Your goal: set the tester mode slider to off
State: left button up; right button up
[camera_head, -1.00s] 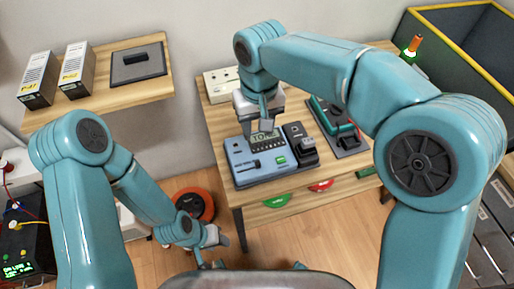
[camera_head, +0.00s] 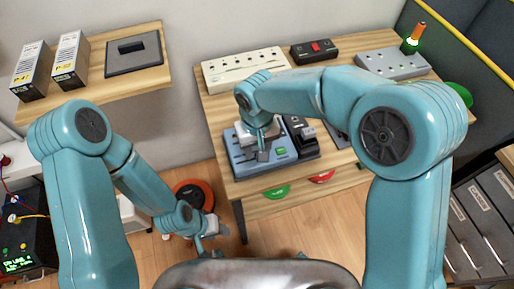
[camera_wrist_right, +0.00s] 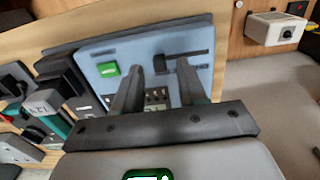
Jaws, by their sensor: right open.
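The blue tester (camera_head: 237,160) lies on the wooden table. In the right wrist view the tester (camera_wrist_right: 140,52) shows a green button (camera_wrist_right: 108,70) and a dark slider slot (camera_wrist_right: 190,54) with a black slider knob (camera_wrist_right: 160,63). My right gripper (camera_head: 263,152) is over the tester in the head view, hiding part of its face. In the right wrist view my right gripper (camera_wrist_right: 158,70) is open, with the knob showing between its fingertips; contact cannot be told. My left gripper (camera_head: 212,232) hangs low, left of the table, its jaws unclear.
A black device (camera_head: 303,135) sits just right of the tester. A white strip (camera_head: 243,70), a box with a red switch (camera_head: 314,49) and a grey panel (camera_head: 392,63) stand along the table's back. A wooden shelf (camera_head: 95,88) is at left.

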aim_at(237, 162)
jog(key=shift+s+f, duration=0.1)
jog(key=shift+f, duration=0.3)
jog(key=shift+f, duration=0.1)
grip_shut()
jog(key=a, duration=0.1)
jog(key=s+a, duration=0.1)
jog(key=a, duration=0.3)
jog(key=shift+s+a+b, duration=0.1)
jog(key=shift+s+b, duration=0.15)
jog(key=shift+b, duration=0.15)
grip_release()
jog(key=shift+a, duration=0.1)
